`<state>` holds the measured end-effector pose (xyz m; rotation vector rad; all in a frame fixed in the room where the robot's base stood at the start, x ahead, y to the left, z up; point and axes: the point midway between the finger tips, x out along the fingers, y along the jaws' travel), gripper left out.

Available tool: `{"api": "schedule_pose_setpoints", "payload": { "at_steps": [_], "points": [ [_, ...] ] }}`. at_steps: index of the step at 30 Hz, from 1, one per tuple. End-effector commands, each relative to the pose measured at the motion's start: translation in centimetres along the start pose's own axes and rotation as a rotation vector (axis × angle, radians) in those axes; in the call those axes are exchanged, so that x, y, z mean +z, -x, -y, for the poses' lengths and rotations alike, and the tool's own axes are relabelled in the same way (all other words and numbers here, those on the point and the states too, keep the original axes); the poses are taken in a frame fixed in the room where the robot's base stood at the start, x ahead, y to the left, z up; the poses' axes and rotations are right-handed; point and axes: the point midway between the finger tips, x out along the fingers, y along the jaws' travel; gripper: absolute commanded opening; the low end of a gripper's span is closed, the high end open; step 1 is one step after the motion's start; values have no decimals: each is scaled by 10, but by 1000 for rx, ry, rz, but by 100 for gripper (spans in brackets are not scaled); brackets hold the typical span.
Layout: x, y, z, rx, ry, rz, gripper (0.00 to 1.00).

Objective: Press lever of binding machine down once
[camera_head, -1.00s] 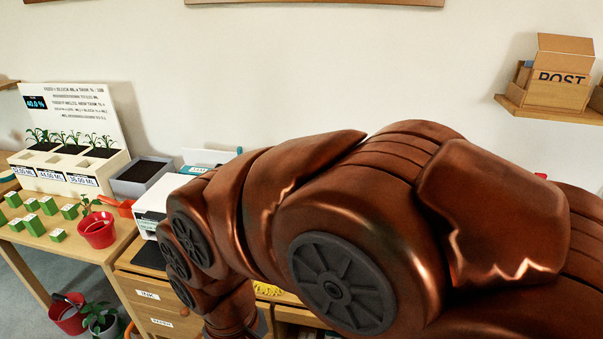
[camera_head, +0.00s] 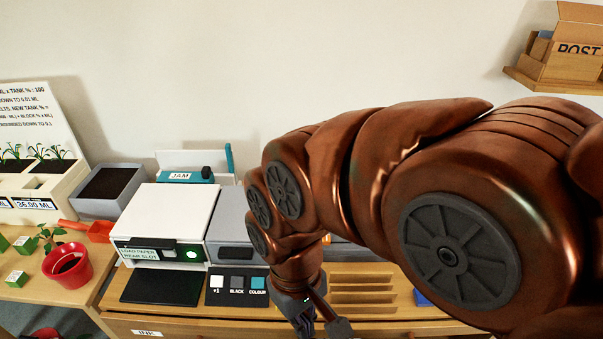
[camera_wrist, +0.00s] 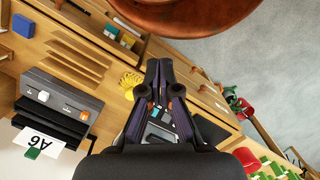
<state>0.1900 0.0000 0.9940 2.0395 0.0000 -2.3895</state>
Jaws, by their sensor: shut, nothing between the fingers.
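No part is clearly labelled as the binding machine. In the head view, a teal device (camera_head: 187,174) with an upright teal arm (camera_head: 229,160) stands at the back, behind the white printer; it may be the machine with its lever, but I cannot be sure. The arm stands up. My gripper (camera_head: 322,322) is at the bottom of the head view, in front of the desk and well apart from the teal device. In the wrist view my gripper (camera_wrist: 158,68) is shut and empty, above the desk edge.
The white printer (camera_head: 165,225) and a button panel (camera_head: 238,287) are left of my arm. A slotted wooden rack (camera_head: 375,292) lies right. In the wrist view, a grey machine (camera_wrist: 62,98) with an A6 sheet (camera_wrist: 40,142) is left. A red pot (camera_head: 67,264) stands far left.

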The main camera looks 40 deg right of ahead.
Motion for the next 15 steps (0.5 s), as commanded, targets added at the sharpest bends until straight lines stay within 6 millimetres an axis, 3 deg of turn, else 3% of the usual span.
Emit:
{"api": "schedule_pose_setpoints", "payload": {
  "at_steps": [5, 8, 15],
  "points": [
    [-4, 2, -1, -2, -11, -3, 0],
    [-19, 10, -4, -7, -45, -15, 0],
    [-93, 44, -31, -27, -221, -85, 0]
  ]
}}
